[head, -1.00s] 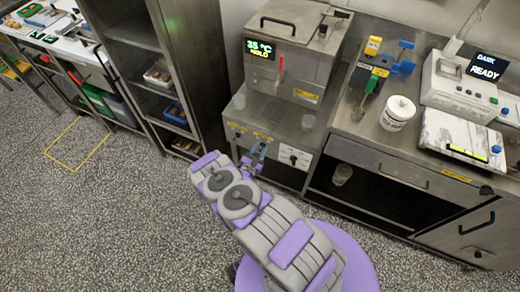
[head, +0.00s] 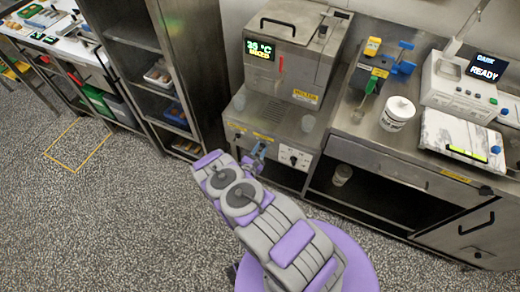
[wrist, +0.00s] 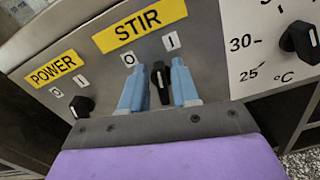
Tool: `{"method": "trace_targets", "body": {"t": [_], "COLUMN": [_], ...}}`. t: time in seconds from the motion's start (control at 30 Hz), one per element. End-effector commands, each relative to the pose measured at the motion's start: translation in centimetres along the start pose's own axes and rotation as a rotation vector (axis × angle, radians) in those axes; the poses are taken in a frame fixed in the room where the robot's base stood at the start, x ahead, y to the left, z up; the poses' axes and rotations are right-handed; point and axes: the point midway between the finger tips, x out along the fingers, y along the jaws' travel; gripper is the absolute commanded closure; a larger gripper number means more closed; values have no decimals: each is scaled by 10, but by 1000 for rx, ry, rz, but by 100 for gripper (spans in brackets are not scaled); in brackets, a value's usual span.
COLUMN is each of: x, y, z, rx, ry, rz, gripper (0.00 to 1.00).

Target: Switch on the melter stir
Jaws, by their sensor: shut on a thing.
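The melter (head: 283,70) is a steel machine with a display and a front control panel. In the wrist view the yellow STIR label (wrist: 140,31) sits above an O mark on the left and an I mark on the right. The black stir knob (wrist: 160,82) is below them. My gripper (wrist: 160,85) has its blue fingers shut on the knob from both sides. The knob looks close to upright; its exact setting is hard to tell behind the fingers. In the head view my gripper (head: 258,152) is at the melter's front panel.
The POWER knob (wrist: 82,106) is left of the stir knob, and a temperature dial (wrist: 300,42) is on the right. A white tub (head: 397,113) and a scale-like device (head: 462,85) stand on the right counter. A steel shelf rack (head: 150,80) stands left.

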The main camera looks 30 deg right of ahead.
Motion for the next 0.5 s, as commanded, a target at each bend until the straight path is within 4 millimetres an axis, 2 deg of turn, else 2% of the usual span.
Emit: {"method": "trace_targets", "body": {"t": [0.3, 0.5], "x": [0, 0], "y": [-4, -4], "z": [0, -1], "rx": [259, 316], "ry": [0, 0], "rz": [0, 1], "gripper": [100, 100]}}
